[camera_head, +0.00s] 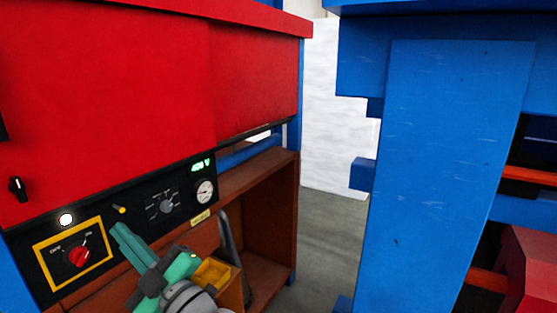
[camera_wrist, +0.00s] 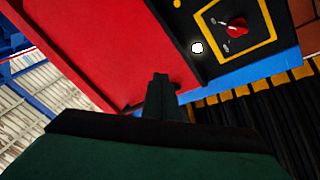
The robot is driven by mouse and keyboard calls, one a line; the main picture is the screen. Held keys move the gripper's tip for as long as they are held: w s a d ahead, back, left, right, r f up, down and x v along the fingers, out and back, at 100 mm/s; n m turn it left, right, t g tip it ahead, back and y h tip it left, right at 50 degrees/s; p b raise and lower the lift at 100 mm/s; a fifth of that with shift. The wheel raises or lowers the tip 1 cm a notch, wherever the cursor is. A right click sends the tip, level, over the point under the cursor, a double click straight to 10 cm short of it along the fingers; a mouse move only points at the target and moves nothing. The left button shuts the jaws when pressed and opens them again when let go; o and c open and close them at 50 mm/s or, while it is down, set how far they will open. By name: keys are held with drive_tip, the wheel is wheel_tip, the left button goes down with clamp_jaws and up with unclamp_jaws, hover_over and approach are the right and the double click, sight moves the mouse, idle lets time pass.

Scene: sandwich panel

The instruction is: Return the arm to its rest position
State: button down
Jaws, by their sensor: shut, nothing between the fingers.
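My gripper (camera_head: 119,230) is teal and grey and shows at the lower left of the head view, in front of the black control panel (camera_head: 135,214). Its fingers are together and empty; in the wrist view the dark fingertips (camera_wrist: 160,77) meet at the middle, seen against the red cabinet (camera_wrist: 110,45). A red rotary switch (camera_head: 79,256) in a yellow frame lies left of my gripper, with a gap between them in the picture. It also shows at the top of the wrist view (camera_wrist: 237,25). A round white lamp (camera_head: 66,219) above the switch is lit.
The panel also carries a dial (camera_head: 166,206), a round gauge (camera_head: 204,191) and a lit green display (camera_head: 201,166). A brown open shelf (camera_head: 271,215) stands below. A blue upright (camera_head: 440,170) rises at the right. Grey floor (camera_head: 332,235) is clear between them.

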drive_tip(key=s+d+f+m+t+h, duration=0.25)
drive_tip(key=d+f+m+h, duration=0.35)
drive_tip(key=f, duration=0.4)
drive_tip(key=s+d+f+m+t+h, duration=0.1)
drive_tip(key=d+f+m+t+h, duration=0.25)
drive_tip(key=d+f+m, duration=0.55)
drive_tip(key=s+d+f+m+t+h, duration=0.1)
drive_tip(key=d+f+m+t+h, duration=0.3)
drive_tip(key=f, duration=0.8)
drive_tip(key=s+d+f+g+h, duration=0.1)
drive_tip(key=s+d+f, duration=0.3)
drive_tip(key=s, duration=0.5)
drive_tip(key=s+d+f+m+g+h, duration=0.1)
drive_tip(key=s+d+f+g+h, duration=0.1)
drive_tip(key=s, duration=0.7)
drive_tip(key=s+d+f+m+g+h, duration=0.1)
drive_tip(key=s+d+f+g+h, duration=0.1)
drive_tip(key=s+d+f, duration=0.4)
drive_tip(key=shift+s+d+h, duration=0.65)
drive_tip(key=shift+s, duration=1.05)
